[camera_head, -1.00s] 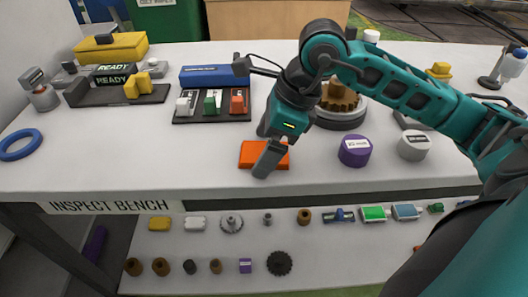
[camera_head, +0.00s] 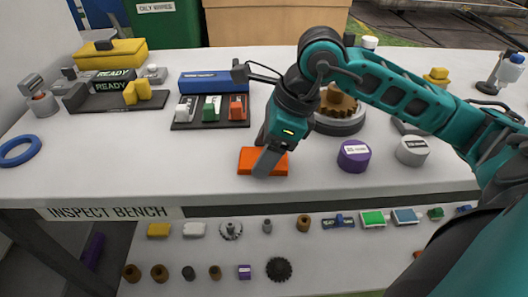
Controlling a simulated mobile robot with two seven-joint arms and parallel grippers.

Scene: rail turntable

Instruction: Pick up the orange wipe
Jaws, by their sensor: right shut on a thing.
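The orange wipe (camera_head: 248,160) is a flat orange block near the front edge of the inspect bench (camera_head: 330,182). My right gripper (camera_head: 266,163) reaches down over it from the right, with its grey fingers shut on it. The near finger covers part of the wipe's front and right side. The wipe appears to be at the bench top; I cannot tell whether it is clear of the surface. My left gripper does not show.
Behind stands a black tray (camera_head: 210,124) with white, green and red pieces, and a blue box (camera_head: 212,82). A purple cylinder (camera_head: 353,156) and a grey one (camera_head: 411,151) stand to the right. A blue ring (camera_head: 18,151) lies left. The bench between ring and wipe is clear.

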